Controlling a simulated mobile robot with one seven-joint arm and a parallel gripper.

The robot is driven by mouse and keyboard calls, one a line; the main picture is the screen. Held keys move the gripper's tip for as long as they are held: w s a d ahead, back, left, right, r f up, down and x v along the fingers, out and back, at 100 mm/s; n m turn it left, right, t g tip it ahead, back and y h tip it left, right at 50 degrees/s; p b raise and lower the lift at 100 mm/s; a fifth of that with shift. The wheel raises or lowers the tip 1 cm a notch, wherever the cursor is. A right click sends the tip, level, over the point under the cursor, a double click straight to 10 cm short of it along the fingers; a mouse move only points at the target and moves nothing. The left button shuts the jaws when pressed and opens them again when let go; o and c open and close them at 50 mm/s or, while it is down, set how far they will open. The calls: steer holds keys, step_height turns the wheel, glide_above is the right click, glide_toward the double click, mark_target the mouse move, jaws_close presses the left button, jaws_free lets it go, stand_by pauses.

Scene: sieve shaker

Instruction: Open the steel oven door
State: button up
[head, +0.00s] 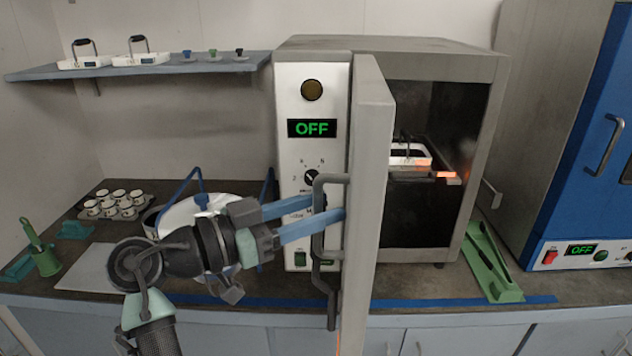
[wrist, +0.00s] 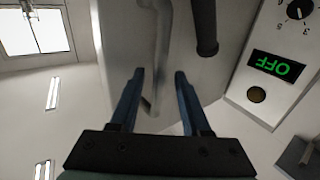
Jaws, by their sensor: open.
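The steel oven (head: 420,58) stands in the middle of the head view. Its door (head: 372,150) is swung wide open toward me and shows nearly edge-on, baring the dark chamber. The grey door handle (head: 318,220) is on the door's left-facing outer side. My gripper (head: 325,205) is open beside the handle, its blue fingers pointing at the door. In the wrist view the open fingers (wrist: 153,75) show with the grey handle bar (wrist: 160,45) in the gap between them in the picture. I cannot tell whether either finger touches it.
Inside the oven a white tray (head: 408,156) sits on a rack. The control panel (head: 312,128) reads OFF. A blue oven (head: 590,150) stands at right, a green holder (head: 492,265) between. Small cups (head: 115,203) stand on the counter at left; a shelf (head: 150,68) hangs above.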

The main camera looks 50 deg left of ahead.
steer(key=shift+s, duration=0.1)
steer(key=s+a+b, duration=0.2)
steer(key=s+b, duration=0.1)
steer(key=s, duration=0.9)
steer(key=shift+s, duration=0.3)
